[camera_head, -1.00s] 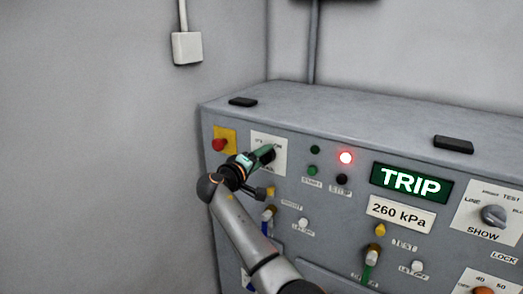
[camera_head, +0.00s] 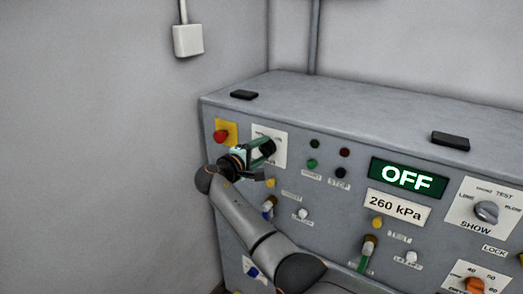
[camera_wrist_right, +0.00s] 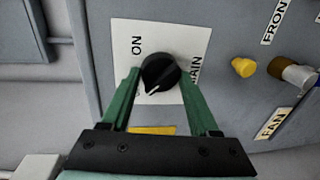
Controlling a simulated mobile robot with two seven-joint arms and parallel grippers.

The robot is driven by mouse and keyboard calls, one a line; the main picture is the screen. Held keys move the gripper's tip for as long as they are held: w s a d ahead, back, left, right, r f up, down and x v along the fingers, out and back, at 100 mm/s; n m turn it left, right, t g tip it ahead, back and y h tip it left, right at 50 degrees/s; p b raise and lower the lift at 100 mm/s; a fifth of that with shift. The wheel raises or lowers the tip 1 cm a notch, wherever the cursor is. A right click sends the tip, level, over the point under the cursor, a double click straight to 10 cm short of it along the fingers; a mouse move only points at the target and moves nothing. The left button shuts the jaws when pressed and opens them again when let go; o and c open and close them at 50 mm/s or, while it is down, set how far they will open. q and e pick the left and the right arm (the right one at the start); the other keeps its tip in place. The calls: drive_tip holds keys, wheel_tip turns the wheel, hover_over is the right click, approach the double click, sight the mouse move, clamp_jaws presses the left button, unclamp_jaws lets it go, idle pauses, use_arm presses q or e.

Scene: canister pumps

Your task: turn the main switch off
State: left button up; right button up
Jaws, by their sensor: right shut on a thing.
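The main switch is a black rotary knob on a white plate (camera_head: 279,136) at the upper left of the grey panel. In the right wrist view the knob (camera_wrist_right: 160,72) sits between the two green fingers of my right gripper (camera_wrist_right: 158,82), which is shut on it. The plate (camera_wrist_right: 190,38) shows "ON" and part of "MAIN" there; the rest is hidden by the fingers. In the head view my right gripper (camera_head: 264,148) covers part of the knob. The display (camera_head: 408,178) reads "OFF". My left gripper is not in view.
A red button on a yellow plate (camera_head: 221,136) is just left of the switch. Several knobs, valves and dark lamps (camera_head: 344,152) spread to the right. A gauge plate (camera_head: 398,207) reads 260 kPa. The grey wall stands close on the left.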

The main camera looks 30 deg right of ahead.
drive_tip(key=o, duration=1.4)
drive_tip(key=shift+c, duration=0.2)
drive_tip(key=b+v, duration=0.1)
drive_tip(key=v, duration=1.1)
drive_tip(key=shift+a+r, duration=0.15)
drive_tip(key=shift+a, duration=0.05)
drive_tip(key=shift+s, duration=0.15)
